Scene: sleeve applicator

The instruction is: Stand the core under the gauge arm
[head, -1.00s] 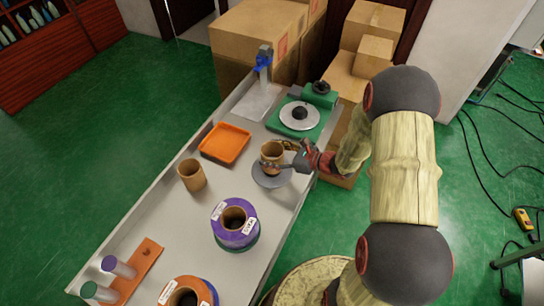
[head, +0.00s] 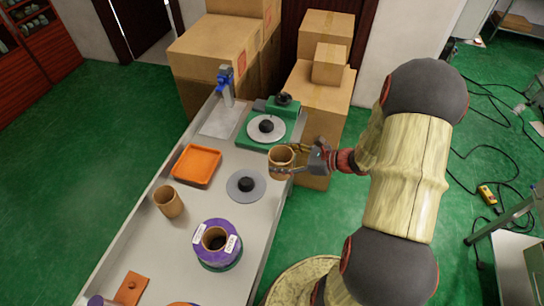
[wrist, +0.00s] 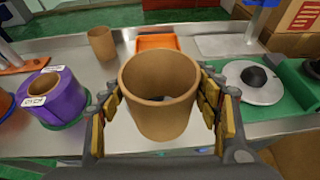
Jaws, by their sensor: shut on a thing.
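My gripper (head: 285,168) is shut on a brown cardboard core (head: 281,154), an open-ended tube held upright in the air by the table's right edge. In the wrist view the core (wrist: 160,112) sits between the two padded fingers. The gauge stand, with a blue head (head: 225,76) on a grey post, rises at the table's far end beyond my gripper. A pale grey plate (head: 219,121) lies at its foot. The post also shows in the wrist view (wrist: 256,22), behind and right of the core.
A bare grey disc with a black hub (head: 246,187) lies near my gripper. A green unit (head: 254,143) with a similar disc stands beyond. An orange tray (head: 196,166), a second brown core (head: 168,203) and a purple roll (head: 219,246) are on the table. Cardboard boxes (head: 316,95) stand behind.

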